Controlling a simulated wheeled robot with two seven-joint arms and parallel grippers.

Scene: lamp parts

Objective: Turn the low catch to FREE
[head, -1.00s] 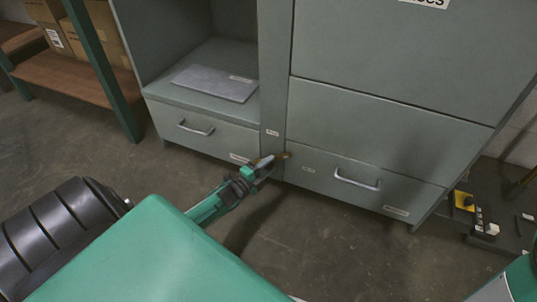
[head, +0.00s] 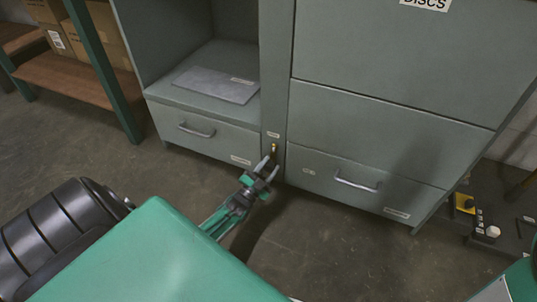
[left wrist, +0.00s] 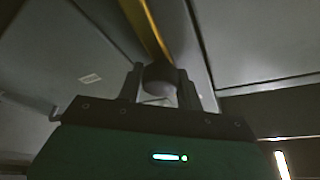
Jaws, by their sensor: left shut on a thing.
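The low catch (head: 275,148) is a small brass-yellow bar on the grey post between the two low drawers. It now stands about upright and points to a small label (head: 273,134) above it, whose lettering is too small to read. In the left wrist view the brass bar (left wrist: 146,27) runs up from a dark round knob (left wrist: 159,76). My left gripper (head: 269,161) is shut on this knob, with one finger on each side of it (left wrist: 160,88). The gripper hides the catch's lower part in the head view. My right gripper is not in view.
A second small label (head: 308,171) is right of the catch. Drawers with bar handles (head: 197,130) (head: 357,185) flank the post. A grey plate (head: 215,85) lies on the shelf above the left drawer. The floor (head: 330,250) in front is clear.

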